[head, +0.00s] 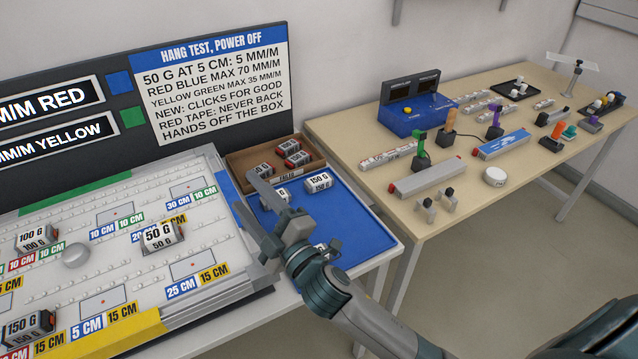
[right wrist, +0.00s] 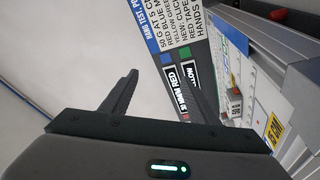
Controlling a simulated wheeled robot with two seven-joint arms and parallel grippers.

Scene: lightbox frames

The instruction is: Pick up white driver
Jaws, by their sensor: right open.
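I cannot tell for sure which thing is the white driver. Long pale bars lie on the wooden table at the right in the head view: a white labelled bar with a red end (head: 388,157), a grey-white bar (head: 428,180) and a blue-and-white bar (head: 503,146). My right gripper (head: 244,190) is open and empty, above the blue tray's left edge and well left of these bars. Its fingers also show in the right wrist view (right wrist: 166,82), with nothing between them. My left gripper is not in view.
The blue tray (head: 353,238) holds several weights; a cardboard box (head: 238,163) stands behind it. A white peg board (head: 115,262) fills the left. On the wooden table (head: 465,205) stand a blue meter box (head: 410,120), a white puck (head: 495,176) and small coloured tools. A floor gap separates the tables.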

